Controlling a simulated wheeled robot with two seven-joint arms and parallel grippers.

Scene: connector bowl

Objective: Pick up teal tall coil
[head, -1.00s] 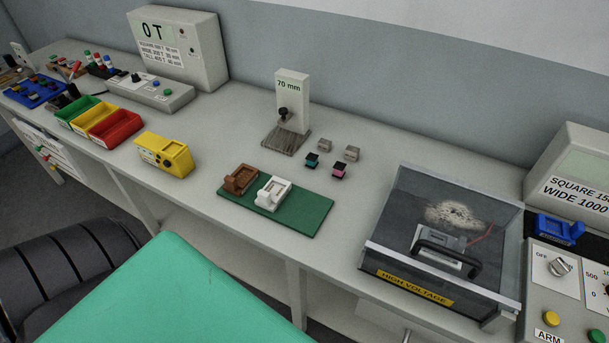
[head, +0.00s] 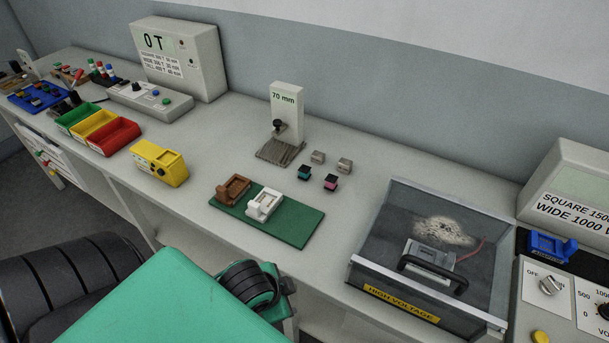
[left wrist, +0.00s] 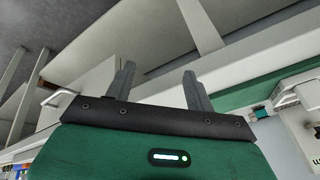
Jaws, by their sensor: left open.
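A small teal coil (head: 304,172) with a dark top stands on the bench in the head view, just right of the grey post marked 70 mm. A pink coil (head: 331,182) with a dark top stands right of it, and two grey blocks (head: 318,157) (head: 344,165) stand behind. My left gripper (left wrist: 160,85) shows in the left wrist view with its two fingers apart and nothing between them. It is apart from the teal coil. I cannot make out its fingers in the head view. My right gripper is not in view.
A green board (head: 292,228) with brown (head: 233,188) and white (head: 264,204) fixtures lies in front of the coils. The 70 mm post (head: 286,108) stands behind left. A clear high-voltage box (head: 400,305) stands at right. A yellow device (head: 160,163) is at left.

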